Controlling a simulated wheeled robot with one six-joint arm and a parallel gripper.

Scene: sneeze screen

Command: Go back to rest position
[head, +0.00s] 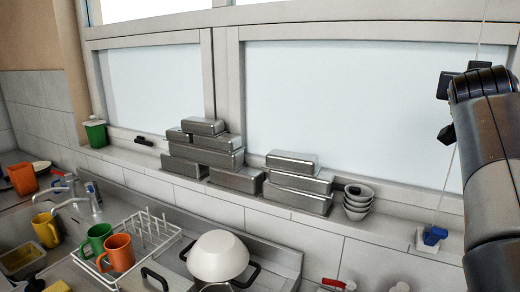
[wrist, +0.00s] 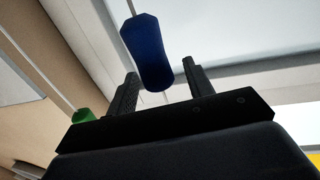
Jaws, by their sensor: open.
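My gripper (wrist: 160,78) is open in the wrist view, its two dark fingers apart and pointing up the picture. A dark blue handle (wrist: 150,52) on a thin cord shows between and beyond the fingers. I cannot tell whether they touch it. In the head view my dark arm rises along the right edge, in front of the window, and the fingers are hard to make out. A thin pale cord runs past the arm, and a blue piece (head: 434,235) shows low on the sill beside it.
Stacked metal containers (head: 204,155) and small bowls (head: 358,202) stand on the sill (head: 300,216). A green pot (head: 96,133) is at its left. Below are a dish rack (head: 150,232), orange mug (head: 119,252), white pot (head: 217,257) and tap (head: 92,195). The window's middle is clear.

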